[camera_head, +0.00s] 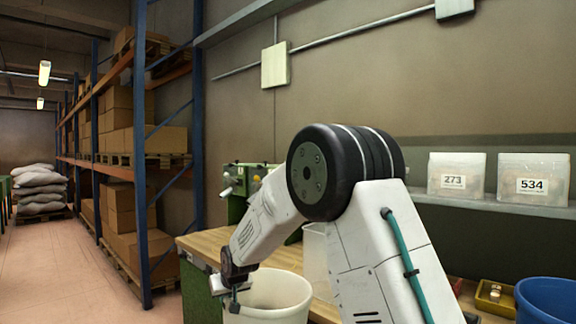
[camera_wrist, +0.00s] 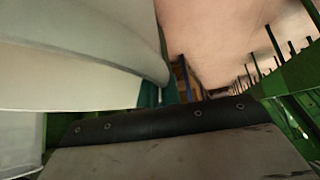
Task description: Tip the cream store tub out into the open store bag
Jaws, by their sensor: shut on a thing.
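The cream tub (camera_head: 268,300) is in the lower middle of the head view, upright or nearly so, its open mouth showing and its lower part cut off by the frame. My gripper (camera_head: 233,300) is at its left rim, shut on the tub's wall. In the wrist view the tub's pale curved wall (camera_wrist: 70,60) fills the upper left, very close. The fingertips are hard to make out there. The tub's contents are hidden. I cannot make out the open store bag in either view.
A workbench (camera_head: 205,243) with a green machine (camera_head: 245,185) stands behind the tub. A clear container (camera_head: 315,255) is just behind the tub. A blue tub (camera_head: 545,300) and a yellow tray (camera_head: 495,298) are at right.

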